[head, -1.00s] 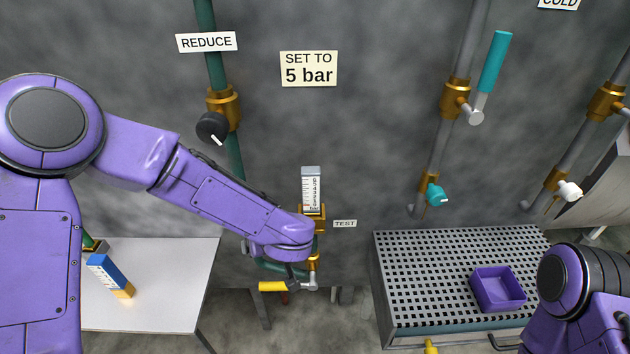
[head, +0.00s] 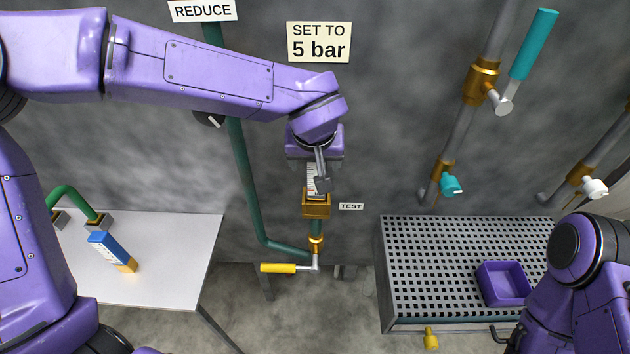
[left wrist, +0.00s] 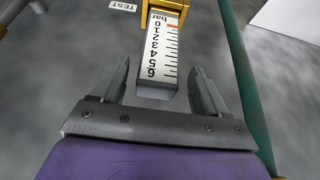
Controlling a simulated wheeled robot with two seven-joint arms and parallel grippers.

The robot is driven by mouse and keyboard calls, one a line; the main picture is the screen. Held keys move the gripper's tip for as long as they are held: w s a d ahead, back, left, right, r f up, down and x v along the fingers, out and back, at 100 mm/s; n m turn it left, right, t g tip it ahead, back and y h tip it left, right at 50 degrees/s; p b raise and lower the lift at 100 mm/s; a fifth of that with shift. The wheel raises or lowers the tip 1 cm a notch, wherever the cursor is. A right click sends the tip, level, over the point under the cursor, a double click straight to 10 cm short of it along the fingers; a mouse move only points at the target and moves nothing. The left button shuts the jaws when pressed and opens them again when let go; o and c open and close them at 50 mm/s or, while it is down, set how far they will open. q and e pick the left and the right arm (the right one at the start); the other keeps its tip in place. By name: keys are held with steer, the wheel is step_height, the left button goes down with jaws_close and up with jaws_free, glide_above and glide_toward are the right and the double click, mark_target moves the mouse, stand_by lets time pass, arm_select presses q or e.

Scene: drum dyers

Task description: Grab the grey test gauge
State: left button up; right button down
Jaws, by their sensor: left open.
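The grey test gauge has a white scale face marked in bar. In the head view the gauge (head: 311,181) stands upright in a brass socket (head: 316,204) beside the TEST label, partly hidden by my left gripper. In the left wrist view the gauge (left wrist: 161,45) reaches between the two fingers, its grey end nearest the palm. My left gripper (left wrist: 163,82) is open, one finger on each side of the gauge, with a gap visible on both sides. It also shows in the head view (head: 320,172). My right gripper is not in view; only part of that arm shows.
A yellow-handled valve (head: 279,268) is below the socket. A green pipe (head: 243,180) runs to the left. A blue and yellow gauge (head: 112,251) lies on the white table (head: 180,260). A purple tray (head: 503,284) sits on the perforated bench (head: 420,290) at right.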

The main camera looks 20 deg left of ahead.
arm_select(q)
steer(key=w+f, duration=0.2)
steer(key=f, duration=0.1)
steer(key=shift+w+a+f, duration=0.1)
steer(key=shift+w, duration=0.15)
steer(key=shift+s+r, duration=0.2)
steer(key=shift+s, duration=0.2)
steer(key=shift+c, duration=0.9)
steer(key=shift+s, duration=0.1)
steer(key=c, duration=0.6)
steer(key=shift+r, duration=0.1)
jaws_close()
